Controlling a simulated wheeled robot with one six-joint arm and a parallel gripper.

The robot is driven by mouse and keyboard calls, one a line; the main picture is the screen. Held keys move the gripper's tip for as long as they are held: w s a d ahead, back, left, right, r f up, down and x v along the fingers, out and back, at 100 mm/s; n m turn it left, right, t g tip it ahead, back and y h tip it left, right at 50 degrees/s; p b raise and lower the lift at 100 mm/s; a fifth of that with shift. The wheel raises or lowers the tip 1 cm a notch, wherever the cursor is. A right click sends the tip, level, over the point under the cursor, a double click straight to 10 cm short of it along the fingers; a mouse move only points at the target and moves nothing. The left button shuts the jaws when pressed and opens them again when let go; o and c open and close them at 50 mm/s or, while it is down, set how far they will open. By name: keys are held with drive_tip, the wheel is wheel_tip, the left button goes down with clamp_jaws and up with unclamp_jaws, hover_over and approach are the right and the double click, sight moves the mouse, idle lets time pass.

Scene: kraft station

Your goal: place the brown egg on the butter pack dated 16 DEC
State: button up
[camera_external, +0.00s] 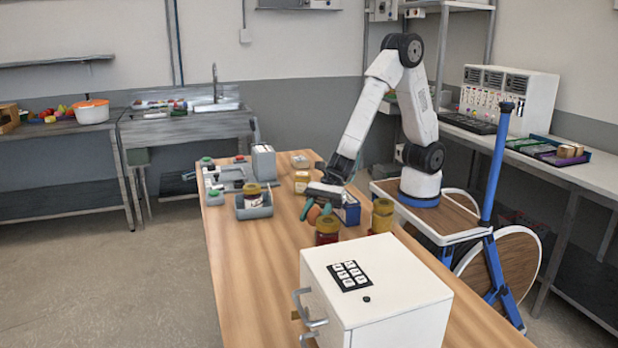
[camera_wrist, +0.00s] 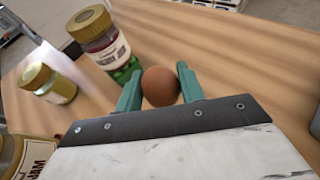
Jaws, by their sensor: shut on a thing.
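The brown egg (camera_wrist: 160,88) is held between the two green fingers of my gripper (camera_wrist: 158,84) in the wrist view. In the external view the egg (camera_external: 313,214) shows beneath my gripper (camera_external: 322,206), above the wooden table, near the red jar. A small pale yellowish pack (camera_external: 302,181) lies on the table behind my gripper, and another pale pack (camera_external: 300,161) lies farther back. Either could be a butter pack; I cannot read any date on them. No butter pack is recognisable in the wrist view.
A red jar with a yellow lid (camera_external: 327,231), a blue box (camera_external: 348,211) and another yellow-lidded jar (camera_external: 382,216) stand close to my gripper. A white cabinet (camera_external: 375,290) fills the front. The front-left tabletop is clear.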

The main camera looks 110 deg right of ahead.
drive_tip(key=shift+s, duration=0.2)
wheel_tip(320, 180, up, 9)
drive_tip(key=shift+r, duration=0.2)
drive_tip(key=s+d+m+t+h, duration=0.2)
drive_tip(key=s+d, duration=0.1)
drive_tip(key=d, duration=3)
drive_tip(key=s+d+m+h, duration=0.1)
drive_tip(key=s+d, duration=0.8)
drive_tip(key=s, duration=0.3)
drive_tip(key=s+d+m+h, duration=0.1)
drive_tip(key=s+d, duration=0.9)
drive_tip(key=s, duration=0.3)
hover_over(300, 158)
drive_tip(key=shift+t, duration=0.4)
wheel_tip(300, 158, down, 7)
drive_tip(key=shift+f, duration=0.1)
drive_tip(key=shift+w+d+f, duration=0.1)
drive_tip(key=shift+f, duration=1.65)
